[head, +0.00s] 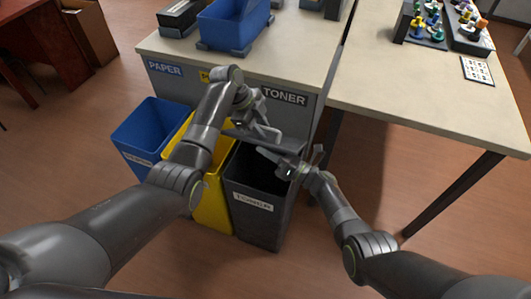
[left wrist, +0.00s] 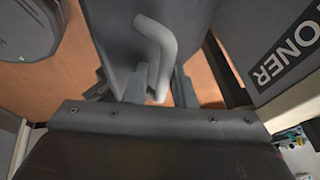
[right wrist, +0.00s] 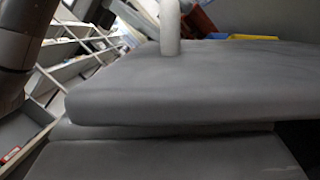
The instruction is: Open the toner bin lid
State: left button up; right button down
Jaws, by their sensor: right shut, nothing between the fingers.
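The dark toner bin (head: 262,210) stands at the right end of the bin row, under the TONER sign (head: 285,98). Its dark inside shows from above. A grey lid-like slab (right wrist: 190,85) fills much of the right wrist view, with a pale post (right wrist: 170,28) on it. My left gripper (head: 265,128) is above the bin's back edge. Its fingers (left wrist: 160,88) are apart, with a pale bent handle (left wrist: 157,50) reaching between them; contact is unclear. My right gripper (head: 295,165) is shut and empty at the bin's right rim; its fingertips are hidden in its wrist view.
A yellow bin (head: 212,205) and a blue bin (head: 150,135) stand to the left. A table (head: 280,55) stands behind, with a blue crate (head: 233,22). Another table (head: 430,95) is at the right. The floor in front is clear.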

pick_arm(q)
jog(key=shift+o, duration=0.7)
jog(key=shift+w+f, duration=0.1)
jog(key=shift+f, duration=0.1)
pick_arm(e)
jog(key=shift+w+d, duration=0.1)
jog(key=shift+w, duration=0.2)
pick_arm(q)
jog(key=shift+r, duration=0.1)
